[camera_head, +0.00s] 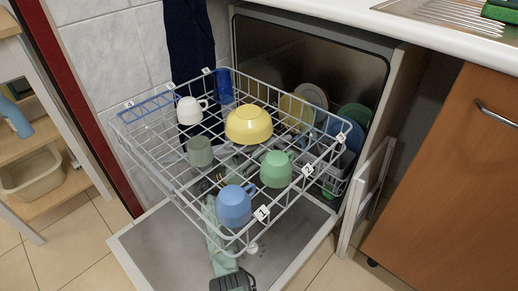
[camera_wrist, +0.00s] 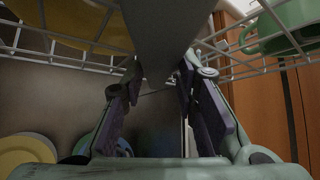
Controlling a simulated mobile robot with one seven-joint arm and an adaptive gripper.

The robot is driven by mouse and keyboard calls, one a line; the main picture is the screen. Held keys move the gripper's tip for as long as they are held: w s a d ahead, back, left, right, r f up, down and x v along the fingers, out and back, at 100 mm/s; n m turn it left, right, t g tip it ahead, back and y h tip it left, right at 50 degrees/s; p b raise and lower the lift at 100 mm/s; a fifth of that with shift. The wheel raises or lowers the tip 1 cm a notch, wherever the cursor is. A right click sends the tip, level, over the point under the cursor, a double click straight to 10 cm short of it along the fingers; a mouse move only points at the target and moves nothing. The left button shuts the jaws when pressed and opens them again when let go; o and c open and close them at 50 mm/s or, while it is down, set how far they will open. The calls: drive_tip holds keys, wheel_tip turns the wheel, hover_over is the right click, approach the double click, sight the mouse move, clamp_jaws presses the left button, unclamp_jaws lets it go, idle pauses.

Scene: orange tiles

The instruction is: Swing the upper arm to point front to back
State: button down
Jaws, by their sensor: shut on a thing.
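The upper spray arm (camera_wrist: 170,30) is a smooth grey bar under the rack in the wrist view. It runs from the top edge down between my fingers. My gripper (camera_wrist: 160,74) is under the upper rack, with its dark-padded fingers on either side of the bar's lower end, shut on it. In the head view the upper rack (camera_head: 158,153) is pulled out over the lowered door. My pale green arm reaches up under it, and the rack and dishes largely hide my gripper and the spray arm there.
Plates (camera_head: 312,95) stand lower behind. The open door (camera_head: 165,250) lies below; an orange cabinet (camera_head: 455,180) is right.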

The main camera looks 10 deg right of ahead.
drive_tip(key=shift+w+a+r+n+t, duration=0.15)
drive_tip(key=shift+w+n+t, duration=0.15)
drive_tip(key=shift+t, duration=0.4)
drive_tip(key=shift+w+a+n+t+y+p, duration=0.35)
drive_tip(key=shift+w+n+t+y+p, duration=0.45)
drive_tip(key=shift+t, duration=1.65)
drive_tip(key=shift+w+a+n+t+y+p, duration=0.4)
drive_tip(key=shift+w+n+t+y, duration=0.8)
drive_tip(key=shift+t, duration=1.3)
drive_tip(key=shift+w+a+n+t+y+p, duration=0.5)
drive_tip(key=shift+n+t, duration=0.9)
drive_tip(key=shift+t, duration=1.05)
drive_tip(key=shift+s+d, duration=0.1)
drive_tip(key=shift+d, duration=0.05)
drive_tip(key=c, duration=1.6)
unclamp_jaws()
drive_tip(key=o, duration=0.4)
drive_tip(key=shift+d, duration=0.1)
drive_tip(key=shift+c, duration=0.2)
drive_tip(key=shift+s+d, duration=0.1)
